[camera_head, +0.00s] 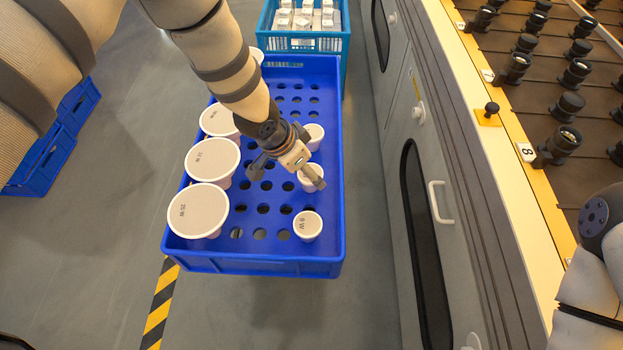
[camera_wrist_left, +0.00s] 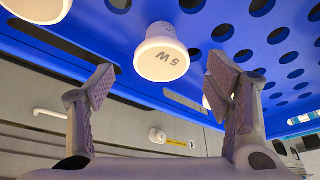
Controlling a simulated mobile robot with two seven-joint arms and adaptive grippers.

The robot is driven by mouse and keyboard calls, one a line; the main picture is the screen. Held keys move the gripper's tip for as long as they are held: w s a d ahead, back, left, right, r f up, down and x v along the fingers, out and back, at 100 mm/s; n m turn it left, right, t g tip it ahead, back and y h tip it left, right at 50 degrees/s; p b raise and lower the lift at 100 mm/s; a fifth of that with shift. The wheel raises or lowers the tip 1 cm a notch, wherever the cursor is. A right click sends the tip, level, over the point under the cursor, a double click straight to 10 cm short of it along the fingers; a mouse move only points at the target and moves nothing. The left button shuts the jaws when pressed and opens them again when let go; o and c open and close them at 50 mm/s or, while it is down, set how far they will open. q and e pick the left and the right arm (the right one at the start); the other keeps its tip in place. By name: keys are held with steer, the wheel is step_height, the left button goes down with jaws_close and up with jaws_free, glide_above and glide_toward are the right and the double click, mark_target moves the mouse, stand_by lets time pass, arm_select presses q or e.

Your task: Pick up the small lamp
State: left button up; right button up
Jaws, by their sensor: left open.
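Small white lamps stand in a column along the right side of the blue crate (camera_head: 253,262). The front one (camera_head: 308,225) carries a printed wattage, the middle one (camera_head: 307,178) is partly covered by my gripper, and the back one (camera_head: 314,136) is beyond it. My left gripper (camera_head: 287,172) is open and empty above the crate, close to the middle lamp. In the left wrist view a small lamp marked 5 W (camera_wrist_left: 162,55) lies beyond the two open fingers (camera_wrist_left: 165,105), not between them. Another lamp (camera_wrist_left: 207,102) is mostly hidden by the right finger.
Larger white lamps, including the one marked 25 W (camera_head: 198,210), fill the crate's left side. A teal crate (camera_head: 305,43) with boxed items stands behind. A grey cabinet and bench with black sockets (camera_head: 560,145) run along the right. The floor between crate and cabinet is clear.

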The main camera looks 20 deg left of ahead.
arm_select(q)
steer(key=x, duration=0.4)
steer(key=shift+a+f+b, duration=0.2)
steer(key=shift+b, duration=0.15)
steer(key=shift+r, duration=0.1)
steer(key=c, duration=1.3)
